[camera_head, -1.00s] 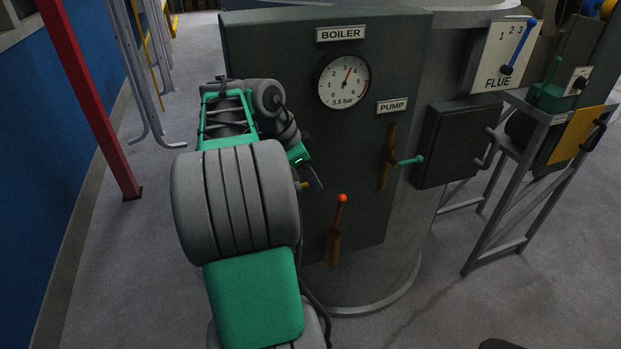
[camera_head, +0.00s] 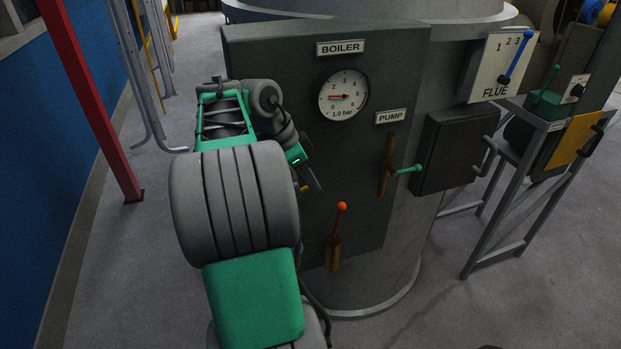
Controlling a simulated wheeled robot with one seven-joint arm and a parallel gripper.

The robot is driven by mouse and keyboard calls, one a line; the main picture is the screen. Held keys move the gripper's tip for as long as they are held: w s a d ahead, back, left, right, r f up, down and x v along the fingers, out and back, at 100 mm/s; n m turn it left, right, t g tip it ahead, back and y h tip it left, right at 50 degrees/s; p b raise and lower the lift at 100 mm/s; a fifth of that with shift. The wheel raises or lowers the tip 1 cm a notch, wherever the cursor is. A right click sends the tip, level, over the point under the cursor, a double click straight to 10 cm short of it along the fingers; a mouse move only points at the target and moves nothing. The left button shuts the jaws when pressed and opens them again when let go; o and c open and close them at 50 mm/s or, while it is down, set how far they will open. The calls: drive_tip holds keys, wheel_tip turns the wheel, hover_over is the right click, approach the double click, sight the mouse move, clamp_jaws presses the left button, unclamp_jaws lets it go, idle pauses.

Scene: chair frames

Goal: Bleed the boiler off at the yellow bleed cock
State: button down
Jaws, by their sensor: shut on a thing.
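The dark boiler panel (camera_head: 270,50) stands in front of me with a round pressure gauge (camera_head: 343,94). Its needle points left and its readout says 1.0 bar. My gripper (camera_head: 314,182) is at the left part of the panel, below and left of the gauge. It is shut on the yellow bleed cock (camera_head: 303,188). Only a small yellow bit of the cock shows; my arm and gripper hide the rest.
A red-knobbed lever (camera_head: 341,208) on a brass body sits right of and below my gripper. The PUMP valve (camera_head: 390,165) with a teal handle is further right. A FLUE plate (camera_head: 496,66) has a blue lever towards 3. A red post (camera_head: 90,100) stands left.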

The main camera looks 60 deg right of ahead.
drive_tip(key=shift+p+v, duration=0.4)
drive_tip(key=shift+v, duration=0.45)
drive_tip(key=shift+p+v, duration=0.7)
drive_tip(key=shift+v, duration=0.1)
drive_tip(key=shift+w+a+r, duration=0.15)
drive_tip(key=shift+w+a, duration=0.1)
drive_tip(key=shift+w, duration=0.05)
drive_tip(key=shift+w+a+r+p, duration=0.25)
drive_tip(key=shift+r+p, duration=0.15)
drive_tip(key=shift+p, duration=0.25)
drive_tip(key=shift+w+a+r, duration=0.2)
drive_tip(key=shift+w+a, duration=0.15)
drive_tip(key=shift+a, duration=0.05)
